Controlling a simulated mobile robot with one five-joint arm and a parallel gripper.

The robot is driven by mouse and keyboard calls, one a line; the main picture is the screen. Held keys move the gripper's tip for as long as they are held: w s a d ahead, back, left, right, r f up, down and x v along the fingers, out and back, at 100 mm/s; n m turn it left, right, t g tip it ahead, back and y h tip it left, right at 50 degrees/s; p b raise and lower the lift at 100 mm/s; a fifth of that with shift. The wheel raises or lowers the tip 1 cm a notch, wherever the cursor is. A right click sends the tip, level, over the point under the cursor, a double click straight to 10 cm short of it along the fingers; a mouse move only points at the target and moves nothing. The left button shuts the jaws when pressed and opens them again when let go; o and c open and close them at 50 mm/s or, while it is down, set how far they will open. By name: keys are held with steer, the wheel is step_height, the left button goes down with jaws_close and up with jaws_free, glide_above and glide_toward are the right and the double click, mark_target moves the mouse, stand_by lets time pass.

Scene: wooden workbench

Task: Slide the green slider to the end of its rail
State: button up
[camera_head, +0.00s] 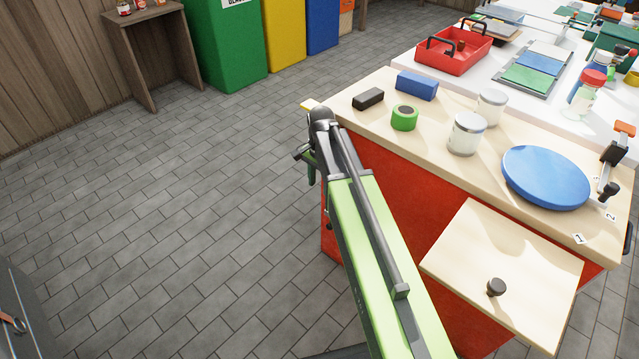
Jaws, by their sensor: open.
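I cannot make out a green slider or its rail in this view. The only small green thing on the near bench is a round ring, like a tape roll (404,118), near the left end of the wooden top. My gripper (306,160) is at the far end of my green arm, left of the bench's left corner and over the floor in the picture. It is seen from behind, partly hidden by the arm's end, with its dark fingers apart. Nothing shows between them.
The wooden workbench (540,222) holds a black block (368,99), a blue block (416,86), two lidded jars (467,134) and a blue disc (545,177). A pale panel (470,250) with a dark knob (496,287) juts from its front.

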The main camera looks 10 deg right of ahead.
step_height(320, 180, up, 17)
steer(key=p, duration=1.7)
steer(key=shift+d+r, duration=0.15)
steer(key=shift+d, duration=0.05)
steer(key=b, duration=2.1)
glide_above(329, 225)
step_height(329, 225, down, 20)
steer(key=f, duration=0.1)
step_height(329, 225, down, 17)
steer(key=b, duration=1.6)
steer(key=shift+r+b, duration=0.2)
steer(key=shift+b, duration=0.1)
steer(key=shift+r, duration=0.1)
jaws_close()
